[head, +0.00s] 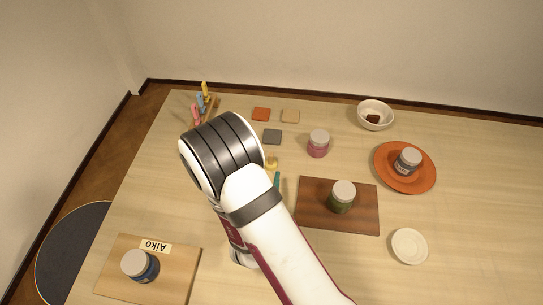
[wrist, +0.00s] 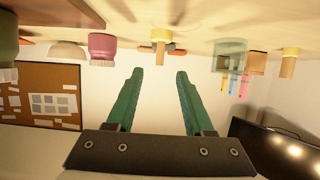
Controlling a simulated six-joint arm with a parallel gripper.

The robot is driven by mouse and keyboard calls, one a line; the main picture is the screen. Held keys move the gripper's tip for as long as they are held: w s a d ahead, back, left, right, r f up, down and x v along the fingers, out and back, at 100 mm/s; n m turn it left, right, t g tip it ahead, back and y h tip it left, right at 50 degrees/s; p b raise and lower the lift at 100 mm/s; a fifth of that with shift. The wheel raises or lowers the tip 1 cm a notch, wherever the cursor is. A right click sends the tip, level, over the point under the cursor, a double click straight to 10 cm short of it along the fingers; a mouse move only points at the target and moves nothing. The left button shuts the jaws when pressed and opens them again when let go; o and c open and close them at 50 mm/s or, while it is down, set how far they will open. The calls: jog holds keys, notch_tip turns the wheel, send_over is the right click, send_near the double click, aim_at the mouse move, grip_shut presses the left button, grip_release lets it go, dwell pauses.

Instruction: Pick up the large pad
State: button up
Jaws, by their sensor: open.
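Three small flat square pads lie on the table in the head view: an orange one (head: 261,114), a beige one (head: 290,116) and a grey one (head: 272,137) nearer to me. They look close in size; the grey one seems slightly larger, but I cannot tell for sure. In the wrist view, thin orange and grey edges behind a yellow-topped object may be pads. My gripper (wrist: 160,75) shows two green fingers, apart with nothing between them. In the head view it is mostly hidden by my arm, with a bit of green finger showing nearer to me than the pads.
A pink jar (head: 318,143) stands right of the pads, a yellow-topped object (head: 271,162) just nearer. A green jar (head: 341,197) stands on a brown board (head: 362,222). A bowl (head: 361,110), orange plate (head: 426,179) and white dish (head: 409,246) are right; a coloured-tool rack (head: 211,105) is left.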

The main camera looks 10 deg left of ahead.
jog(key=x, duration=0.9)
jog(key=shift+s+f, duration=0.15)
jog(key=shift+f, duration=0.1)
grip_shut()
